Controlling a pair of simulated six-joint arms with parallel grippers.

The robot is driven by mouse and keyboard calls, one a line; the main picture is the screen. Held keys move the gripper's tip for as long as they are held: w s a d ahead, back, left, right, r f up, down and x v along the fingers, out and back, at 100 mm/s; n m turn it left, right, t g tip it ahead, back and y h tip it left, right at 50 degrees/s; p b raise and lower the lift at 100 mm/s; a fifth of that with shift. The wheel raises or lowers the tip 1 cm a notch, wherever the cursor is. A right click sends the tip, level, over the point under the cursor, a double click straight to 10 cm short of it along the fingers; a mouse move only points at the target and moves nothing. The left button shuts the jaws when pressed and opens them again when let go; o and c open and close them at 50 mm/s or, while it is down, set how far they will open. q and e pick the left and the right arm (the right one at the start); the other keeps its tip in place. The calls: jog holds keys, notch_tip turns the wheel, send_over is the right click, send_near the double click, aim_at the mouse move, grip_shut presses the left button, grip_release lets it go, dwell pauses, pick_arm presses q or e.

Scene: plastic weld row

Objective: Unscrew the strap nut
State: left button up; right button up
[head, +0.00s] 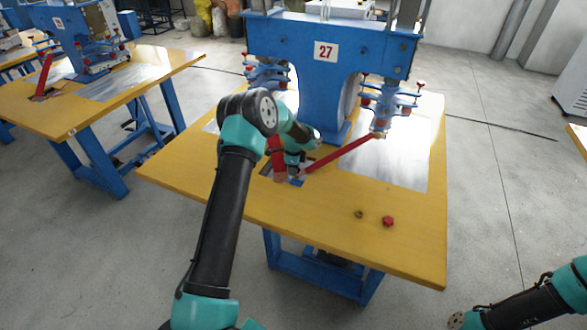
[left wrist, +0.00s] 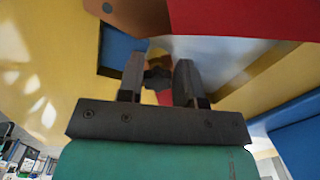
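Under the blue machine, a long red strap (head: 342,156) slopes from its right-hand clamp down to the table's cut-out. A shorter upright red piece (head: 277,152) stands beside my left arm. My left gripper is mostly hidden behind its own wrist in the head view, low over the cut-out. In the left wrist view its two fingers (left wrist: 158,82) stand apart. A small dark part (left wrist: 157,77), perhaps the strap nut, shows between the fingertips; I cannot tell whether they touch it. A broad red surface (left wrist: 245,18) lies close above the fingers.
The blue machine (head: 318,88), marked 27, stands at the back of the yellow table (head: 330,240). A red knob (head: 388,221) and a small brass-coloured part (head: 359,214) lie at the front right. The front of the table is otherwise clear. A similar station (head: 85,95) stands left.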

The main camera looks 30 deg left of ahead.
pick_arm(q)
jog(key=c, duration=0.4)
jog(key=n, duration=0.6)
jog(key=shift+d, duration=0.35)
jog(key=n, duration=0.6)
jog(key=shift+s+d+r, duration=0.1)
jog(key=shift+s+d, duration=0.05)
jog(key=shift+d, duration=0.15)
jog(key=n, duration=0.4)
jog(key=shift+s+d+n, duration=0.1)
jog(key=shift+d+n, duration=0.15)
jog(key=shift+n, duration=0.05)
jog(key=shift+s+d+n, duration=0.15)
jog(key=shift+n, duration=1.25)
